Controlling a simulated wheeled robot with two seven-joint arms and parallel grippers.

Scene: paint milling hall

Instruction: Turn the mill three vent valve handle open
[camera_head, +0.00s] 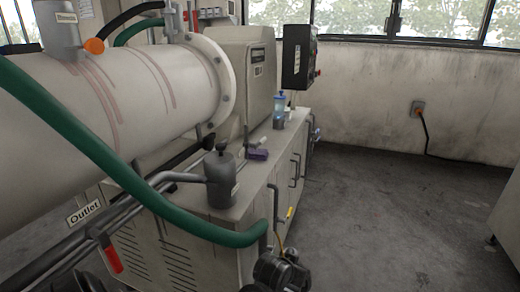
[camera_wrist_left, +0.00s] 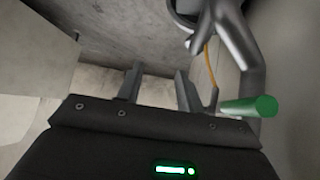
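In the left wrist view, my left gripper (camera_wrist_left: 157,82) has its two dark fingers apart with nothing between them. Just right of the fingers, a green rounded bar (camera_wrist_left: 250,106), which looks like a handle, lies beside a grey pipe (camera_wrist_left: 253,65). The fingers appear clear of it. No mill number or vent label is readable, so I cannot tell whether this is the mill three vent valve handle. Neither gripper shows in the head view.
A large pale cylinder (camera_head: 130,90) and a thick green hose (camera_head: 110,170) fill the left. A dark pump-like unit (camera_head: 283,272) is low in front.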

